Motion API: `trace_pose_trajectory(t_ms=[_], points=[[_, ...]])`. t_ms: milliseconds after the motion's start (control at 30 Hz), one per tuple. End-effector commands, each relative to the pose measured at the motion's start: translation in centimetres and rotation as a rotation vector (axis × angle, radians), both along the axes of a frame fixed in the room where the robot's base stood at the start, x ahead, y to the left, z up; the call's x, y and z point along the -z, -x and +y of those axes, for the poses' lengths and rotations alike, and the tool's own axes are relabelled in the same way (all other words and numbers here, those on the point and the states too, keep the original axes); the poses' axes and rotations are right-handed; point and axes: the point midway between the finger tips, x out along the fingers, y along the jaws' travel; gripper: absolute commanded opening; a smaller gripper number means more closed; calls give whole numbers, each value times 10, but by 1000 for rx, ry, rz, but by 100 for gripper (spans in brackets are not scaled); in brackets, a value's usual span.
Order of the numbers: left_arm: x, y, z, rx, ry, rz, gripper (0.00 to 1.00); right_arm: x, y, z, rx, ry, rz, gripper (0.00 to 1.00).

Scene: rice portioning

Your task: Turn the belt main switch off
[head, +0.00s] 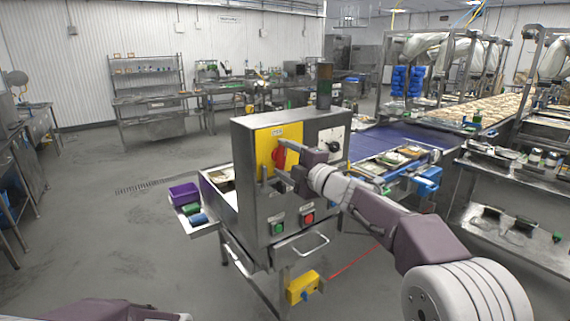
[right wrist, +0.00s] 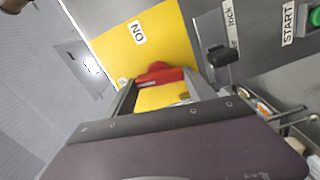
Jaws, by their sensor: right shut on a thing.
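The belt main switch is a red rotary handle (head: 279,156) on a yellow plate (head: 262,142) on the front of a steel control cabinet (head: 249,200). My right gripper (head: 275,163) is at the switch, its fingers shut on the red handle. In the right wrist view the red handle (right wrist: 160,74) sits between the two fingers, partly hidden by them. An "ON" label (right wrist: 138,32) shows on the yellow plate there. The exact angle of the handle is hard to tell. My left gripper is not in view; only part of my left arm shows at the bottom left.
Below the switch are a green start button (head: 278,228) and a red button (head: 308,218). A black lock knob (right wrist: 220,55) sits beside the yellow plate. A purple bin (head: 184,193) is left of the cabinet, and a blue conveyor belt (head: 385,139) runs behind. The floor at left is clear.

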Motion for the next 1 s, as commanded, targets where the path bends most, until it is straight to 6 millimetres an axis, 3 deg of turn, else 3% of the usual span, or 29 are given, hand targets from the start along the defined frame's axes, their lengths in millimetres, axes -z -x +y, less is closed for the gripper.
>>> trace_pose_trajectory(t_ms=[400, 967, 1000], points=[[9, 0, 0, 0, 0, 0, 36, -1, 0, 0, 1, 138, -104, 23], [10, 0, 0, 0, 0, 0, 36, -1, 0, 0, 1, 161, -121, 23], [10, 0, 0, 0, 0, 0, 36, -1, 0, 0, 1, 161, -121, 72]])
